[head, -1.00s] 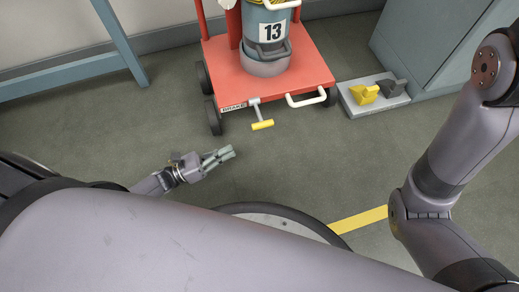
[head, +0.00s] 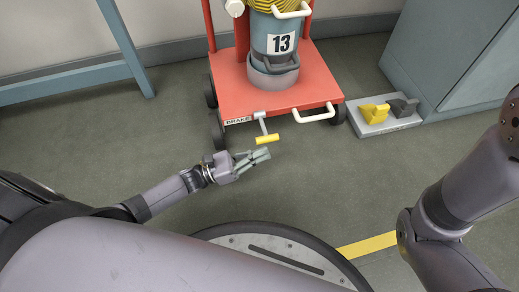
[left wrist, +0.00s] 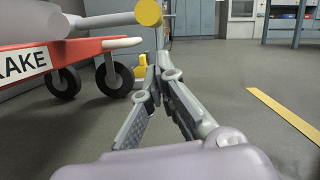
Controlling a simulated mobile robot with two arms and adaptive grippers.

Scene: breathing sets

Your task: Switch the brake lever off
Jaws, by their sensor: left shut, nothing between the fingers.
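The brake lever is a grey rod with a yellow cross handle (head: 267,138). It sticks out from the front edge of the red cart (head: 290,100), beside the BRAKE label (head: 238,121). In the left wrist view the yellow handle (left wrist: 148,12) shows end-on at the top, with the grey rod running left. My left gripper (head: 264,156) is shut and empty, just in front of and below the handle in the head view, with no contact visible. Its fingers (left wrist: 156,68) meet below the handle in the left wrist view. My right gripper is out of view; only my right arm shows.
The cart carries a cylinder marked 13 (head: 275,45) and has a white front handle (head: 313,113). A grey plate with yellow and dark pedals (head: 385,128) lies to the right, beside a blue-grey cabinet (head: 450,50). The floor before the cart is clear.

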